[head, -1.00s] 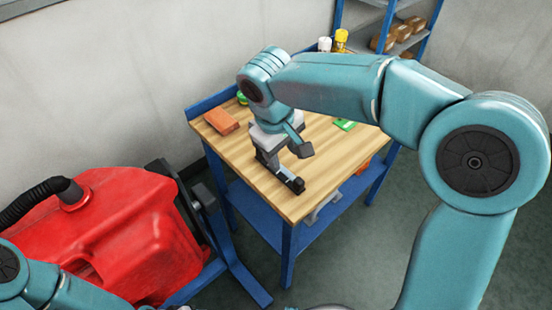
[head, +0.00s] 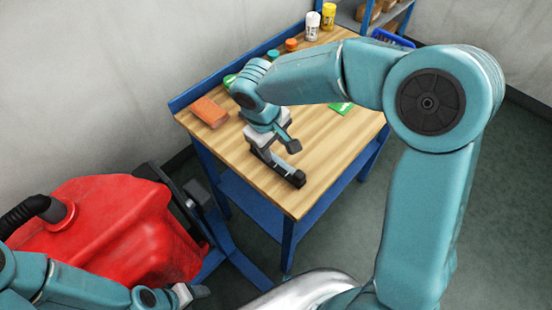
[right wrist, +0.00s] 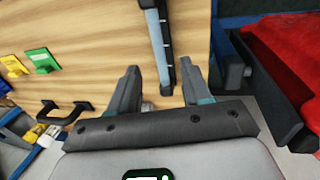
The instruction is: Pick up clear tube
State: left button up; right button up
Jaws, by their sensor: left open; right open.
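No plainly see-through tube stands out. A long narrow piece with a black side and a pale blue-grey side (right wrist: 156,40) lies on the wooden bench in the right wrist view. I cannot tell if it is the clear tube. Its near end lies between the two spread fingers of my right gripper (right wrist: 160,88). In the head view my right gripper (head: 277,150) is low over the bench beside the dark bar (head: 292,178), open; contact cannot be told. My left gripper (head: 190,294) is open at the bottom, away from the bench.
The wooden bench (head: 325,165) holds an orange block (head: 209,112), a white can (head: 312,25), a yellow can (head: 328,16) and a green piece (head: 341,108). A large red tank (head: 110,230) stands left of the bench. The bench's front right surface is clear.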

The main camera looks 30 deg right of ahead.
aim_at(279, 160)
jog(key=shift+s+d+f, duration=0.1)
jog(key=shift+d+f, duration=0.05)
jog(key=shift+f, duration=0.45)
jog(key=shift+d+f, duration=0.15)
jog(key=shift+f, duration=0.45)
jog(key=f, duration=0.3)
jog(key=w+d+f, duration=0.1)
jog(key=shift+f+p, duration=0.4)
jog(key=shift+s+f, duration=0.1)
jog(key=shift+s, duration=0.2)
jog(key=shift+w, duration=0.2)
grip_shut()
jog(key=shift+s, duration=0.1)
